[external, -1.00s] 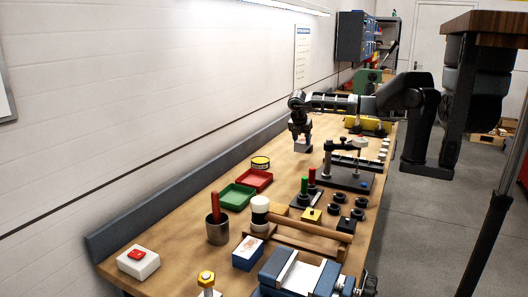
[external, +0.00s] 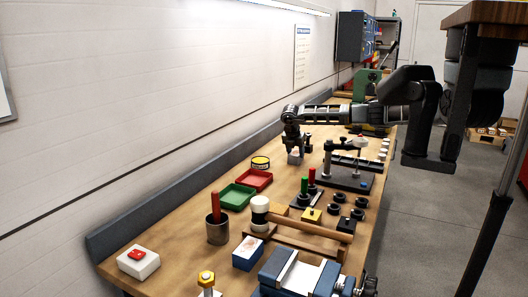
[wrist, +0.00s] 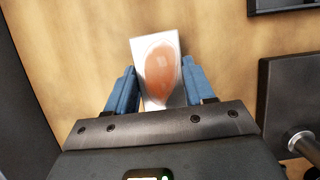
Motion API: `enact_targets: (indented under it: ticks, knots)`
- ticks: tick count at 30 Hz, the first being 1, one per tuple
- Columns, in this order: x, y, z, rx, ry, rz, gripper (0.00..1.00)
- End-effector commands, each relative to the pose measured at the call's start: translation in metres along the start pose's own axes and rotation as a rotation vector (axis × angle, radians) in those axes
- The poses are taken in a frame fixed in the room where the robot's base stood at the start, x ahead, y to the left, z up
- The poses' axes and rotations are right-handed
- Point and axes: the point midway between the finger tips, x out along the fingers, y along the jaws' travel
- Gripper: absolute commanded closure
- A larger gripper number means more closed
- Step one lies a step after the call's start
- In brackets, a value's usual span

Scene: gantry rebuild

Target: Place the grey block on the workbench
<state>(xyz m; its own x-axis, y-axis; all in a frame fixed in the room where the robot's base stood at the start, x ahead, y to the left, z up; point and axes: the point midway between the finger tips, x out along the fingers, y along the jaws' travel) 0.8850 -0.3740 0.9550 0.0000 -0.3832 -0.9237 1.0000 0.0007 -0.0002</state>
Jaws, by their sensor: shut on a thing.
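The grey block (external: 294,159) hangs at the end of my arm over the far part of the wooden workbench (external: 185,262). In the wrist view the block (wrist: 142,56) has a pale grey face with an orange-brown oval on it. My gripper (wrist: 160,88) is shut on it, a blue finger on each side. In the external view my gripper (external: 296,149) points down with the block low over the bench. I cannot tell whether the block's underside touches the wood. The workbench (wrist: 70,50) looks bare around the block in the wrist view.
A dark fixture with a clamp (external: 347,180) stands right of the block. A red tray (external: 254,187), green tray (external: 238,206) and yellow-topped tin (external: 261,163) lie nearer the camera. A dark raised edge (external: 180,207) runs along the wall side.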

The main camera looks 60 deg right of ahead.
Motion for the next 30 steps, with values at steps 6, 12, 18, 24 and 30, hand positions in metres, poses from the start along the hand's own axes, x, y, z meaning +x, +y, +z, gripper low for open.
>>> enact_targets:
  ticks: [6,12,18,24,30]
  knots:
    - [0.001,0.000,-0.001,0.000,0.000,0.000,0.30]
    - [0.001,0.000,0.000,0.000,0.000,0.000,0.21]
    - [-0.003,0.000,0.001,0.000,0.000,0.000,0.21]
    - [-0.030,0.001,0.001,-0.001,-0.002,0.004,0.21]
    - [-0.071,0.001,0.001,-0.001,-0.002,0.003,0.21]
